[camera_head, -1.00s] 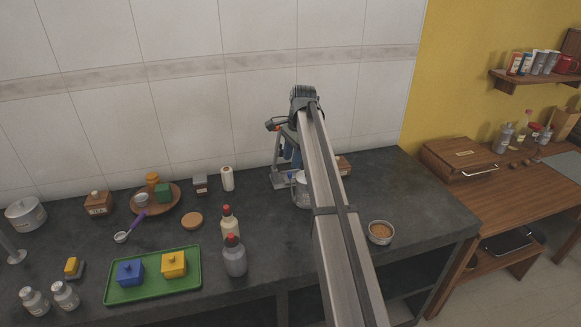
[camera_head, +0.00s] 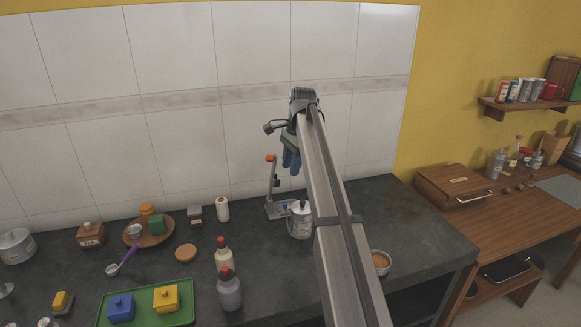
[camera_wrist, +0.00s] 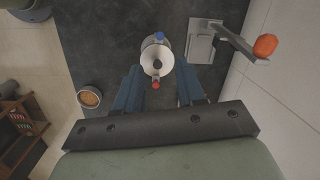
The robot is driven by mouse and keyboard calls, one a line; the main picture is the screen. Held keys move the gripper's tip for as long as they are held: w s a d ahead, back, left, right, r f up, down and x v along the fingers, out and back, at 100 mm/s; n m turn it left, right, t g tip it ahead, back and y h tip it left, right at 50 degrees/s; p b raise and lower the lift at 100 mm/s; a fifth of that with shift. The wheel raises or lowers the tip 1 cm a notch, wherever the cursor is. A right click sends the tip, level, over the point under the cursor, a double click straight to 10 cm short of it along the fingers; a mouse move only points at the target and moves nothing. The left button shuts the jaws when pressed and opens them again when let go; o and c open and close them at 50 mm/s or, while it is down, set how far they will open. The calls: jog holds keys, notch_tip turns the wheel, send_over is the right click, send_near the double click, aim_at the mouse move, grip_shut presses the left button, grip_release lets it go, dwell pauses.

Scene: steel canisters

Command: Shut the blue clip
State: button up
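A steel canister (camera_head: 299,222) with a dark lid knob stands on the dark counter, partly hidden by my arm. In the wrist view the canister (camera_wrist: 150,60) is seen from above. The blue clip (camera_wrist: 160,36) is at its rim on the upper side, and a red clip (camera_wrist: 155,86) is at the opposite side. I cannot tell how far either clip is open. A small blue patch shows at the canister's left in the head view. My gripper (camera_wrist: 158,72) has its blue fingers apart with nothing between them; it also shows in the head view (camera_head: 291,160), above the canister.
A grey stand (camera_wrist: 205,40) with an orange-tipped lever (camera_wrist: 264,45) is beside the canister, toward the wall. A bowl (camera_wrist: 90,97) of brown contents sits on the other side. Two bottles (camera_head: 229,290) and a green tray (camera_head: 185,318) are left on the counter.

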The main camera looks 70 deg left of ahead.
jog(key=shift+n, duration=0.8)
jog(key=s+f, duration=0.1)
jog(key=s, duration=0.3)
jog(key=s+f, duration=0.1)
jog(key=s, duration=0.4)
jog(key=s+a+f, duration=0.1)
jog(key=s, duration=0.4)
grip_shut()
jog(key=s+d+f+t+h, duration=0.1)
jog(key=s+d+f, duration=0.15)
jog(key=s, duration=0.25)
jog(key=s+d+f+t, duration=0.1)
jog(key=s+f, duration=0.3)
jog(key=s, duration=0.1)
jog(key=w+d+r+m+t+y, duration=0.1)
jog(key=w+d+r+m+t, duration=0.1)
jog(key=w+m+t, duration=0.85)
jog(key=w+a+f+m+g, duration=0.2)
jog(key=w+a+f, duration=0.1)
jog(key=w+f, duration=0.3)
jog(key=shift+w+a+f, duration=0.25)
jog(key=shift+w+a, duration=0.05)
jog(key=shift+w, duration=0.75)
